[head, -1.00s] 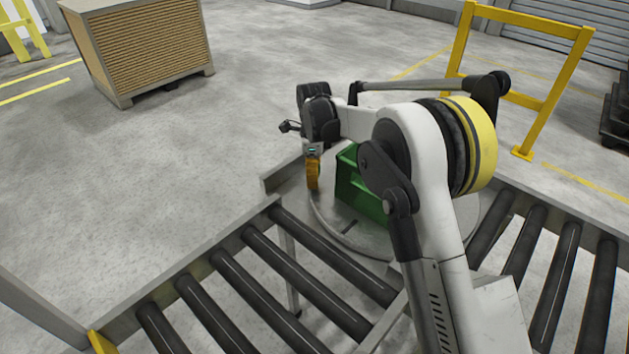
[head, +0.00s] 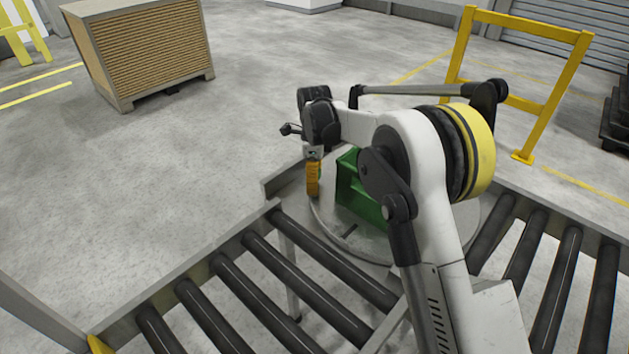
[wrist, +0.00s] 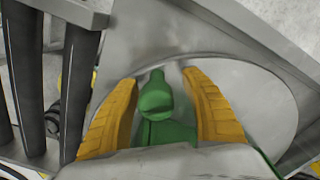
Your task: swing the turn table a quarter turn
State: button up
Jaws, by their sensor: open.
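The turn table is a round grey metal disc (head: 330,222) set between two roller conveyors in the head view. It also shows in the wrist view (wrist: 265,100). A green crate-like object (head: 352,192) stands on it, partly hidden behind my arm. In the wrist view a green upright part (wrist: 156,97) of it shows between my fingers. My gripper (head: 313,190) has orange fingers and points down at the disc's left side. In the wrist view my gripper (wrist: 158,100) is open, with one finger on each side of the green part. I cannot tell whether either finger touches it.
Roller conveyors lead off to the front left (head: 270,280) and to the right (head: 545,265). A yellow guard rail (head: 530,95) stands behind the disc. A large slatted crate (head: 150,50) stands at the back left. The floor between is clear.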

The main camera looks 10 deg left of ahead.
notch_tip(320, 180, up, 12)
jog(key=shift+f, duration=0.1)
jog(key=shift+d, duration=0.1)
dwell(0.4)
